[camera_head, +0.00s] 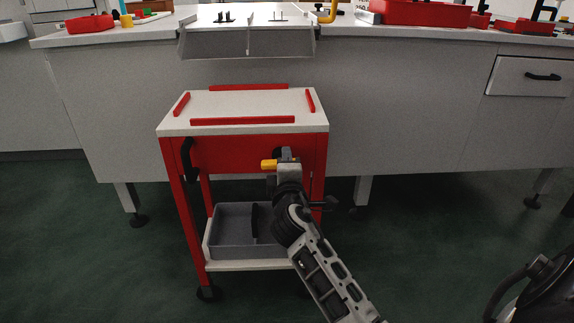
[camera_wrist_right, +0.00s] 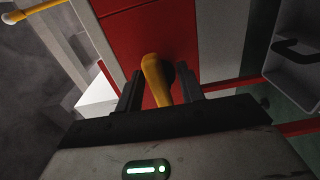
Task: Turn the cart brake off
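The cart (camera_head: 178,150) has a red frame and a pale top with red edge strips, and stands in front of the counter. Its yellow brake lever (camera_head: 268,164) sticks out at the front of the red panel. My right gripper (camera_head: 284,155) is at the lever and partly covers it and the panel. In the right wrist view the yellow lever (camera_wrist_right: 154,75) lies between the two dark fingers of the open gripper (camera_wrist_right: 158,88), with a gap showing on either side. The lever's dark pivot is partly hidden behind it. My left gripper is in neither view.
A grey bin (camera_head: 228,232) sits on the cart's lower shelf, and a black handle (camera_head: 187,159) is at its front left. The long counter (camera_head: 415,95) behind carries red trays and a metal chute. Green floor (camera_head: 100,260) is clear to the left.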

